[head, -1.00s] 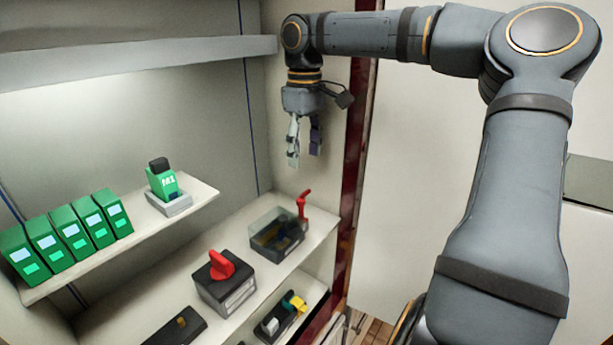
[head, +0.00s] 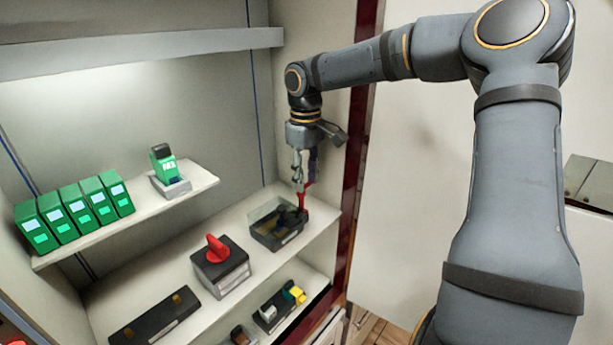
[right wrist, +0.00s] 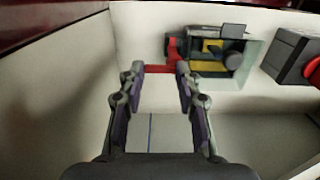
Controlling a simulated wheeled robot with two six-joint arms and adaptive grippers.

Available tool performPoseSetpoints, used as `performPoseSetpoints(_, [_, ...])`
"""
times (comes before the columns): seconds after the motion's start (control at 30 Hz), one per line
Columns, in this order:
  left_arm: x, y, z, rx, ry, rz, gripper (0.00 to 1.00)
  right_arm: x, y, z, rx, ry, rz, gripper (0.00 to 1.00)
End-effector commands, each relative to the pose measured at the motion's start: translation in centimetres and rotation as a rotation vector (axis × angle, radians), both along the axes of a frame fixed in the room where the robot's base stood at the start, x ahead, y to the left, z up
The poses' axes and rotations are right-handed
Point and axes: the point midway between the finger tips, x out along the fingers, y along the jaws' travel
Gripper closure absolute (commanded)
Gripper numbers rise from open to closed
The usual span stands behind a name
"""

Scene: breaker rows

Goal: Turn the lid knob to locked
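A dark box (head: 277,235) with a clear cover stands at the right end of the middle shelf. A red lever (head: 304,196) rises beside its right end; it also shows in the right wrist view (right wrist: 158,69). A dark round knob (right wrist: 234,60) shows on the box's lid in the right wrist view; its lock state cannot be told. My right gripper (head: 304,182) points down at the red lever. In the right wrist view its fingers (right wrist: 160,70) are apart, with the lever's red bar between the tips; contact cannot be told. My left gripper is out of view.
A black box with a red rotary knob (head: 217,248) stands to the left on the same shelf. Green breakers (head: 75,216) line the upper shelf (head: 205,180). The cabinet's side wall (head: 322,120) is close to the right gripper. Small modules (head: 282,304) sit below.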

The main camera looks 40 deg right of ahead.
Motion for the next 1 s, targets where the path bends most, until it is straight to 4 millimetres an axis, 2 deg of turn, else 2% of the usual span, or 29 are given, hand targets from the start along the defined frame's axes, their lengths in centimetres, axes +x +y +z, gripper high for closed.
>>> performPoseSetpoints(0.03, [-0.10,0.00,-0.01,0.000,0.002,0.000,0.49,-0.03,0.07,-0.02,0.003,0.000,0.000,0.79])
performPoseSetpoints(0.17, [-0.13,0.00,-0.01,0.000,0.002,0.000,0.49,-0.04,0.06,-0.02,0.002,0.001,0.000,0.96])
performPoseSetpoints(0.2, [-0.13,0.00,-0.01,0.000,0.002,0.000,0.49,-0.04,0.06,-0.03,0.002,0.001,0.000,0.98])
performPoseSetpoints(0.57, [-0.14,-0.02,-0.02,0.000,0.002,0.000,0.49,-0.22,0.04,-0.02,0.004,0.003,-0.079,0.98])
performPoseSetpoints(1.0, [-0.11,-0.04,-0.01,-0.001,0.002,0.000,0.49,-0.92,0.18,-0.03,0.003,0.004,-0.450,0.98])
